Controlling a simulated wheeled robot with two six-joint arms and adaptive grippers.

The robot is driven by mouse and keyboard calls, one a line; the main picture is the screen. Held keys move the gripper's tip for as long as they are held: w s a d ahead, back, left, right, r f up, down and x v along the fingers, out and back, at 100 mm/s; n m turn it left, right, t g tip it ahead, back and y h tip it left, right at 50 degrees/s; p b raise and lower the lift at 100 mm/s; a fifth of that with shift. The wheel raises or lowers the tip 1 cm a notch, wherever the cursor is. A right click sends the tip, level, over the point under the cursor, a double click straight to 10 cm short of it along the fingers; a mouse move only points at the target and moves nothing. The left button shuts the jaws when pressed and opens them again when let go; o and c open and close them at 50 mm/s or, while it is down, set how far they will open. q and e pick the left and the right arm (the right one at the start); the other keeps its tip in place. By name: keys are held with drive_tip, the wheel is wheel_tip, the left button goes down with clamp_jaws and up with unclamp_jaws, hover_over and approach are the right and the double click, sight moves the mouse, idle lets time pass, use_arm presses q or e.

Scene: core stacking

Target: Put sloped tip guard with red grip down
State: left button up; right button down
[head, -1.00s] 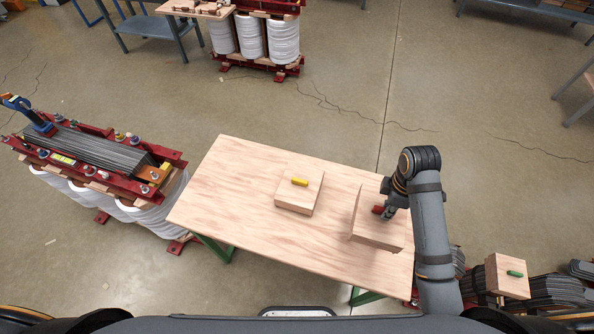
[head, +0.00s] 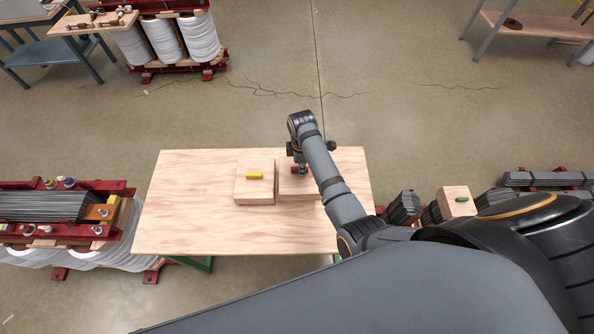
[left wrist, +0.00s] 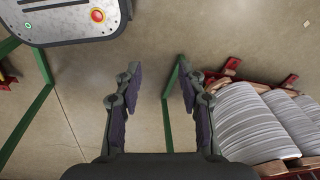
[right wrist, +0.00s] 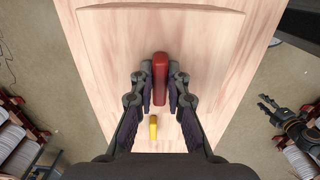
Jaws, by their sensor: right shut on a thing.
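The sloped tip guard (head: 294,188) is a pale wooden block with a red grip (right wrist: 160,80). In the head view it is at the right part of the wooden table, partly hidden behind my right arm. My right gripper (head: 303,170) is shut on the red grip from above. In the right wrist view the fingers (right wrist: 160,98) pinch the grip's sides, and the block's broad face fills the upper middle. I cannot tell whether the block touches the table. My left gripper (left wrist: 160,105) is open and empty in the left wrist view.
A wooden block (head: 254,195) with a yellow grip (head: 255,176) sits just left of the red-grip guard. The table's left part (head: 185,205) is clear. A block with a green grip (head: 461,199) is off the table's right. A coil assembly (head: 60,215) stands left.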

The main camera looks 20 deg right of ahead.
drive_tip(key=shift+w+a+f, duration=0.2)
drive_tip(key=shift+w+f, duration=0.25)
drive_tip(key=shift+f, duration=0.2)
drive_tip(key=f, duration=0.3)
drive_tip(key=shift+w+a+f, duration=0.2)
drive_tip(key=shift+a, duration=0.1)
drive_tip(key=shift+f, duration=0.25)
use_arm(q)
drive_tip(key=shift+s+f, duration=0.1)
drive_tip(key=shift+s, duration=0.6)
drive_tip(key=shift+s+f, duration=0.1)
use_arm(e)
drive_tip(key=shift+f, duration=0.2)
use_arm(q)
drive_tip(key=shift+s, duration=0.25)
use_arm(e)
drive_tip(key=c, duration=1.3)
unclamp_jaws()
drive_tip(key=shift+c, duration=0.2)
